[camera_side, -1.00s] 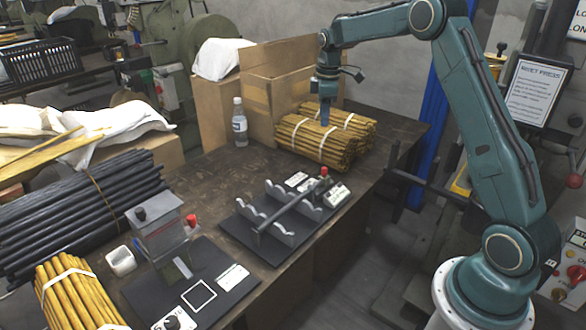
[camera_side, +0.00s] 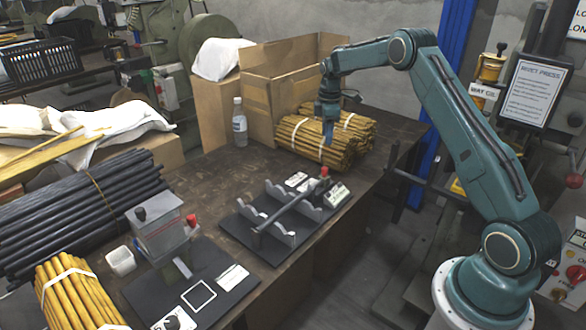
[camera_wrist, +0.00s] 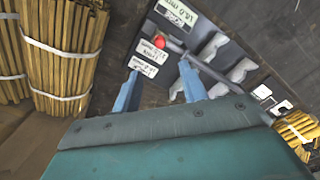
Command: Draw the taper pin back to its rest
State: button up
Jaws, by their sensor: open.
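A grey rod (camera_side: 285,208), which looks like the taper pin, lies along a dark fixture plate (camera_side: 240,238) with notched grey supports (camera_side: 310,210). A red knob (camera_side: 324,171) stands near its far end. The rod (camera_wrist: 210,71) and red knob (camera_wrist: 160,41) also show in the wrist view, beyond my fingers. My gripper (camera_side: 328,140) hangs above and behind the fixture, in front of the yellow rod bundles in the side view. In the wrist view my gripper (camera_wrist: 158,82) has its two blue fingers apart with nothing between them. It is apart from the rod.
White label cards (camera_side: 337,194) sit on the fixture. Bundles of yellow rods (camera_side: 315,143) and a cardboard box (camera_side: 285,75) stand behind it, with a bottle (camera_side: 239,122) to their left. A small press (camera_side: 160,235) with another red knob (camera_side: 192,220) is at the left. Bare table (camera_side: 215,170) lies between.

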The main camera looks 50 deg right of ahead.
aim_at(325, 168)
notch_tip(325, 168, down, 12)
jog(key=shift+f, duration=0.1)
dwell(0.5)
grip_shut()
